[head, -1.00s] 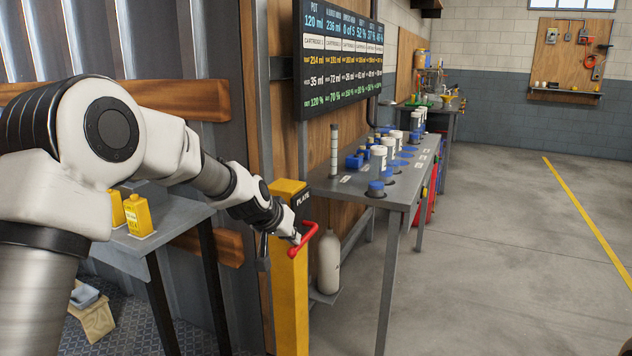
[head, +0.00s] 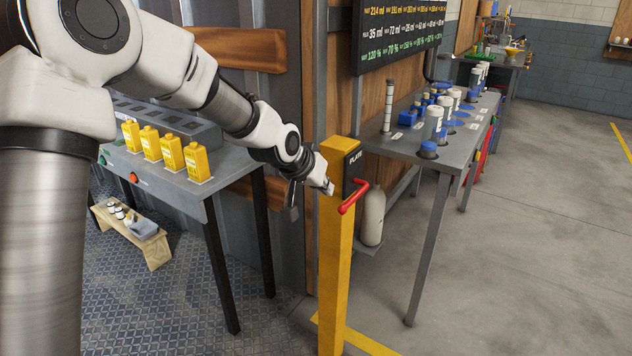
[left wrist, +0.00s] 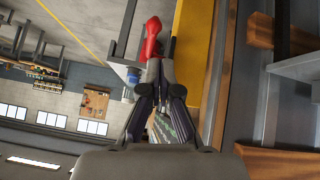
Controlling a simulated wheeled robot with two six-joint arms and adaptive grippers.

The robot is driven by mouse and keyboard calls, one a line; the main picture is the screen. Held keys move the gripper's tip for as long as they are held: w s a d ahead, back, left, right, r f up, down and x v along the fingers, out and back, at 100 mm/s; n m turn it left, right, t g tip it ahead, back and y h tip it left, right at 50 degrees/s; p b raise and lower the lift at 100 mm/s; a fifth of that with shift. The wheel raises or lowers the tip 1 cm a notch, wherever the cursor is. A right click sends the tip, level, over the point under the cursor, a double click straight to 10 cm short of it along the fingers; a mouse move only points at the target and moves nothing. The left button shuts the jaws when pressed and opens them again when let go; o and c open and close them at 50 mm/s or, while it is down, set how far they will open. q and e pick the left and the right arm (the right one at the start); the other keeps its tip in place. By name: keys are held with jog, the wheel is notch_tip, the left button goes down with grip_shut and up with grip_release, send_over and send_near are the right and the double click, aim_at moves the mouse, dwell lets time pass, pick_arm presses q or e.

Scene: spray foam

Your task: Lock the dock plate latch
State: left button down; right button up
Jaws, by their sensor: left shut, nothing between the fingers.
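The dock plate latch is a red lever (head: 352,200) on the front of a yellow post (head: 336,270), beside a dark label reading "PLATE" (head: 354,157). In the head view the lever slants down to the left from its pivot. My left gripper (head: 329,187) is shut and empty, at the post's left edge just left of the lever. In the left wrist view its closed fingertips (left wrist: 167,48) lie close to the red lever (left wrist: 152,36); I cannot tell whether they touch. My right gripper is out of view.
A grey table (head: 445,150) with white and blue containers stands right of the post, a pale bottle (head: 373,218) on a low shelf beside it. Left is a bench with yellow jugs (head: 172,152). A dark display (head: 400,40) hangs behind. The floor to the right is clear.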

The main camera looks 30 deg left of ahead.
pick_arm(q)
jog(key=s+b, duration=0.2)
jog(key=s, duration=0.1)
jog(key=shift+a+r, duration=0.2)
jog(key=shift+r, duration=0.15)
